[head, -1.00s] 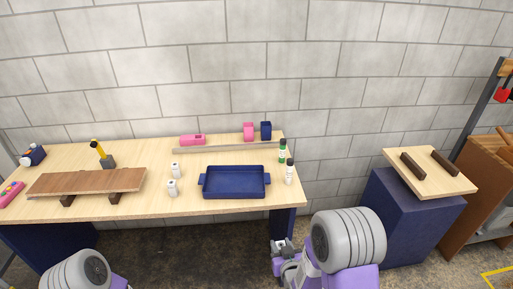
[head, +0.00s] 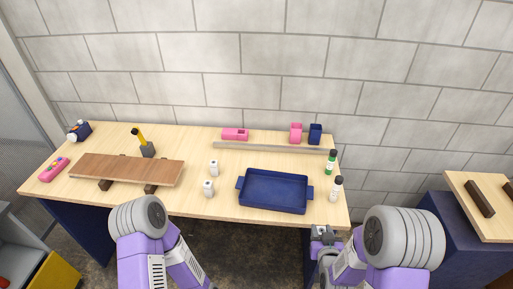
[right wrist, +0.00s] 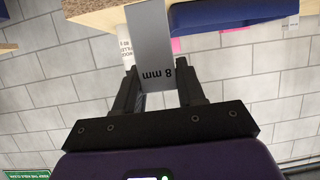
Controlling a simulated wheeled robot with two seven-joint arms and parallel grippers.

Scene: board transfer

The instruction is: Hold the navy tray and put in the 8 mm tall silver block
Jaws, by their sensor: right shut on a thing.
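The navy tray (head: 275,190) lies empty on the front right part of the wooden table, with a handle at each end. In the right wrist view a blue piece (right wrist: 222,32), probably the tray, shows at the top. My right gripper (head: 323,235) is in front of the table edge, below the tray's right end in the head view. In the right wrist view it (right wrist: 157,88) is shut on a silver block (right wrist: 150,35) marked "8 mm". My left arm shows at the lower left of the head view, but its gripper is not in view.
A brown board (head: 128,169) rests on supports at the left. A long bar (head: 270,147) lies behind the tray.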

